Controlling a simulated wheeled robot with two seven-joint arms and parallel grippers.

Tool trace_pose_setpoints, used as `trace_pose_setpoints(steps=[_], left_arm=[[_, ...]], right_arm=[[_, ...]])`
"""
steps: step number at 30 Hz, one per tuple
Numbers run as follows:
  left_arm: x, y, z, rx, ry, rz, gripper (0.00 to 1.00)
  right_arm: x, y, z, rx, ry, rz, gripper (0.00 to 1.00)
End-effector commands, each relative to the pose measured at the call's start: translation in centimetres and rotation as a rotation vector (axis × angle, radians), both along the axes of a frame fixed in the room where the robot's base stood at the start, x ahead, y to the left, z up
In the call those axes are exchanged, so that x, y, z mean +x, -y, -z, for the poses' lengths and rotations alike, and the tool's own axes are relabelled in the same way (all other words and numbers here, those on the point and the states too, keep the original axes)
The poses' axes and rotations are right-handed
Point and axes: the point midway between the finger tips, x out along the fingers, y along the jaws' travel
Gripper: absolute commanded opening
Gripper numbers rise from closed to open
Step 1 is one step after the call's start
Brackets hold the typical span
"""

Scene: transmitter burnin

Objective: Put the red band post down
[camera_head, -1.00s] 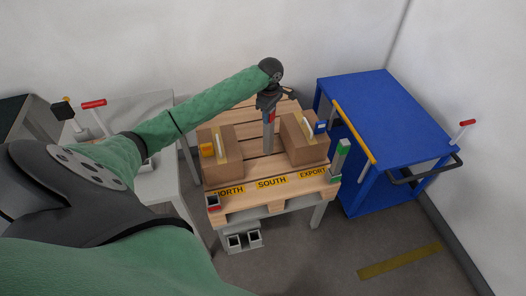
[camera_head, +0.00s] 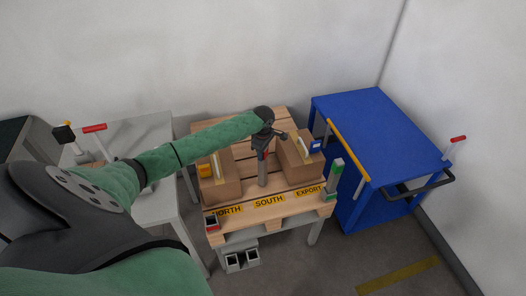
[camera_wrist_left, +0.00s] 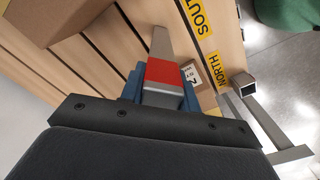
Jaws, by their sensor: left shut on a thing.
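The red band post (camera_head: 262,174) is a grey bar with a red band, upright or nearly so over the middle of the wooden pallet (camera_head: 233,216). My left gripper (camera_head: 263,151) is shut on it near its top. In the left wrist view the red band (camera_wrist_left: 163,72) shows between the jaws, and the grey bar (camera_wrist_left: 160,43) extends beyond it. I cannot tell whether its lower end touches the boards. A short open red-marked socket (camera_head: 212,223) is at the NORTH corner. A green-marked post (camera_head: 335,178) stands at the EXPORT corner. My right gripper is not in view.
Two cardboard boxes, left (camera_head: 221,185) and right (camera_head: 298,160), flank the post on the pallet. A blue cart (camera_head: 372,125) stands right, a grey table (camera_head: 160,212) left. Grey square tubes (camera_head: 241,260) sit below the pallet's front edge. The front SOUTH label (camera_head: 269,201) area is clear.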

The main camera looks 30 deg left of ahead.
Motion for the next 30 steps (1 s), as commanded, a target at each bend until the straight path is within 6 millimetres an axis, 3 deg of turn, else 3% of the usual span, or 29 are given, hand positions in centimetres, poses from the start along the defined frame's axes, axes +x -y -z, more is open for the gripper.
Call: trace_pose_setpoints(steps=[12,13,16,26,30], left_arm=[[0.1,0.1,0.2,-0.002,0.002,0.001,0.00],[0.0,0.1,0.3,-0.001,0.001,0.001,0.36],[0.0,0.1,0.3,-0.001,0.001,0.001,0.53],[0.0,0.0,0.2,0.000,0.001,0.001,0.53],[0.1,0.0,-0.9,-0.002,0.003,0.002,0.53]], right_arm=[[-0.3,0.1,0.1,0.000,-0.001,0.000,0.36],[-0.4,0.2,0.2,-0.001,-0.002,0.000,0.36],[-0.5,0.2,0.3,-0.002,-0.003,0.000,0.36],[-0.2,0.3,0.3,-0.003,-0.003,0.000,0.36],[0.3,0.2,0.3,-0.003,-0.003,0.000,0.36]])
